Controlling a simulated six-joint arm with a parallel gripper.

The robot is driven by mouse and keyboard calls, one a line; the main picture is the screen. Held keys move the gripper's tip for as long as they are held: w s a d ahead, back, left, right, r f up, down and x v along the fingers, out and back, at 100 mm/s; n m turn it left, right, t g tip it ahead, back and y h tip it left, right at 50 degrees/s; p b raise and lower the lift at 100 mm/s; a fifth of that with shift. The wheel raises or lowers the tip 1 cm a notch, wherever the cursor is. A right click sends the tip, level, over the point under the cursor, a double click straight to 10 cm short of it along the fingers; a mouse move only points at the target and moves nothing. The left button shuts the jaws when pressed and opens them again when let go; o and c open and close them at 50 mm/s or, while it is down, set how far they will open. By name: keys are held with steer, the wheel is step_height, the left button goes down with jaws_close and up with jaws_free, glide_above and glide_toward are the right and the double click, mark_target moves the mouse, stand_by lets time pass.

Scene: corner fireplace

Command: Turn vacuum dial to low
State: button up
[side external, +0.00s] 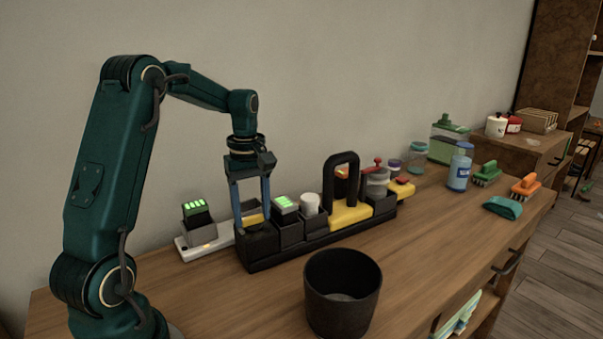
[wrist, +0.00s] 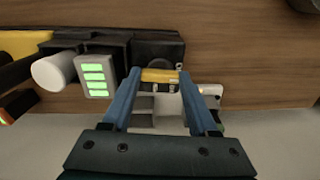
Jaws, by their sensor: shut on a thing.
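My gripper (side external: 251,226) points straight down at the left end of a black caddy (side external: 300,252). In the wrist view my gripper (wrist: 160,76) has its two blue fingers on either side of a small yellow piece (wrist: 159,76), shut on it. That piece lies beside a dark block (wrist: 158,50) and above a pale grey unit. A yellow body with a tall black loop handle (side external: 341,178) stands in the caddy to the right; it may be the vacuum. I cannot make out a marked dial or its low setting in either view.
A block with green bars (side external: 285,204) and a white cylinder (side external: 310,204) sit right of my gripper. A white strip (side external: 195,248) with another green-lit block lies behind left. A black bin (side external: 341,300) stands in front. Bottles and brushes stand at the far right.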

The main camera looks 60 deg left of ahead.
steer(key=m, duration=0.4)
steer(key=shift+m, duration=2.2)
steer(key=o, duration=1.4)
